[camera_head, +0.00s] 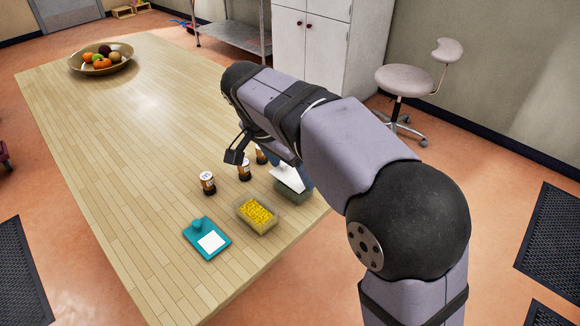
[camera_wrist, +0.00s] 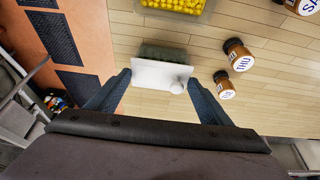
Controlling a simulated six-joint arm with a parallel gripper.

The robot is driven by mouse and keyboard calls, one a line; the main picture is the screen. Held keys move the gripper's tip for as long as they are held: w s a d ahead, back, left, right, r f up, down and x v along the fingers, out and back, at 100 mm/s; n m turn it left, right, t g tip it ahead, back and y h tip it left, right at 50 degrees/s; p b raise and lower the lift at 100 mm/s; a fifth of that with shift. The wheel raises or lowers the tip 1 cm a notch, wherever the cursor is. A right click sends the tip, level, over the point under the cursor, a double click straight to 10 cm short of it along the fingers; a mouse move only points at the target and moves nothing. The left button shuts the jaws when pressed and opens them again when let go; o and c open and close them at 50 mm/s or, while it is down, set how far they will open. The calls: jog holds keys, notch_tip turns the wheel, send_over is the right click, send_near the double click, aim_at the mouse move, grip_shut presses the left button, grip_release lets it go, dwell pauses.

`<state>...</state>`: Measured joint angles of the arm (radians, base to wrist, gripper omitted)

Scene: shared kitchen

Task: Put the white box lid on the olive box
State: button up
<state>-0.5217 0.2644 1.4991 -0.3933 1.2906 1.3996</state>
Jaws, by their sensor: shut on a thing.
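The white box lid (camera_wrist: 155,75), a flat plate with a small round knob, is held between the fingertips of my gripper (camera_wrist: 160,79) in the wrist view. In the head view the lid (camera_head: 289,178) looks tilted, partly behind my arm. The olive box (camera_head: 292,195), grey-green and see-through, stands on the table just below the lid near the table's right edge. In the wrist view the olive box (camera_wrist: 162,50) shows just beyond the lid's upper edge, the rest of it hidden by the lid. I cannot tell whether lid and box touch.
Brown labelled jars (camera_head: 208,183) stand behind. A fruit bowl (camera_head: 101,58) sits at the far end. The table's middle is clear.

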jog(key=shift+f, duration=0.45)
jog(key=o, duration=1)
jog(key=shift+r, duration=0.1)
jog(key=shift+r+p, duration=0.3)
jog(key=shift+r, duration=0.3)
jog(key=p+v, duration=0.1)
jog(key=v, duration=1)
jog(key=shift+s+a+r, duration=0.1)
jog(key=shift+r, duration=0.15)
